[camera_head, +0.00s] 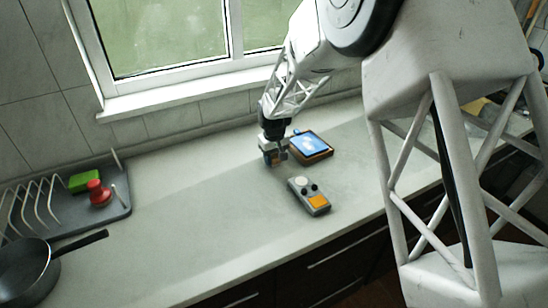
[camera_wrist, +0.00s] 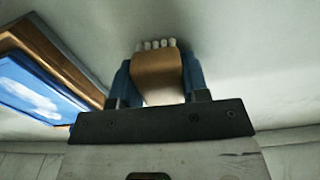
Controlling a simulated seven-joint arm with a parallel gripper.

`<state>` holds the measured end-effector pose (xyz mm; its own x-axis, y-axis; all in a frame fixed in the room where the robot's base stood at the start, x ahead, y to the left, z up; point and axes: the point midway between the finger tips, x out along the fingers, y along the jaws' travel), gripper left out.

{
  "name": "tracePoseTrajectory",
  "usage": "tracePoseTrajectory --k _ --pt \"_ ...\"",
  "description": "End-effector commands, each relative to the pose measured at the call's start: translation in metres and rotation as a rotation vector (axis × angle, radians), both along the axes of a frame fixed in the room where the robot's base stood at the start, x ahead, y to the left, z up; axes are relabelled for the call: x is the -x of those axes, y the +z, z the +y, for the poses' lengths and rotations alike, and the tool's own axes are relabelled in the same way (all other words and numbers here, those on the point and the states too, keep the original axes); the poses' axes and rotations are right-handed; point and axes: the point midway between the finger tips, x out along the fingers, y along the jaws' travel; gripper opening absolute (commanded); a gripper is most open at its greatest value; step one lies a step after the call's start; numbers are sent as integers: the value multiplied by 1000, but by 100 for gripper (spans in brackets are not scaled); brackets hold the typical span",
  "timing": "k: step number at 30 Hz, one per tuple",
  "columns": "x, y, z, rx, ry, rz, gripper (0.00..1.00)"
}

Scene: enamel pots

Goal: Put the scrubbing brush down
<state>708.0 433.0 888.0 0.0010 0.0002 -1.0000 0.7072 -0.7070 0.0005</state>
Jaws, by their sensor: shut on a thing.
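The scrubbing brush (camera_wrist: 158,77) has a brown wooden body and a row of whitish bristle tufts at its far end in the wrist view. My gripper (camera_wrist: 160,68) is shut on it, with one blue finger on each side of the wooden body. In the head view my gripper (camera_head: 273,157) points down low over the middle of the counter (camera_head: 190,215), just left of a blue-faced framed item. The brush is too small and covered to make out there. I cannot tell whether it touches the counter.
The brown-framed item with a blue face (camera_head: 311,144) is close right of my gripper. A grey device with an orange panel (camera_head: 309,196) lies nearer the front. A grey dish rack (camera_head: 120,207) holds a green block (camera_head: 84,181) and a red object (camera_head: 98,194). A dark pan (camera_head: 27,268) stands front left.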

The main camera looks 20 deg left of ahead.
Motion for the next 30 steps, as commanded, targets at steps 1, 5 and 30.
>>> tracePoseTrajectory --k 1,5,30 --pt "0 -1 0 1 0 1 12" --pt "0 -2 0 0 0 0 54" --pt "0 35 0 -1 0 -3 67"
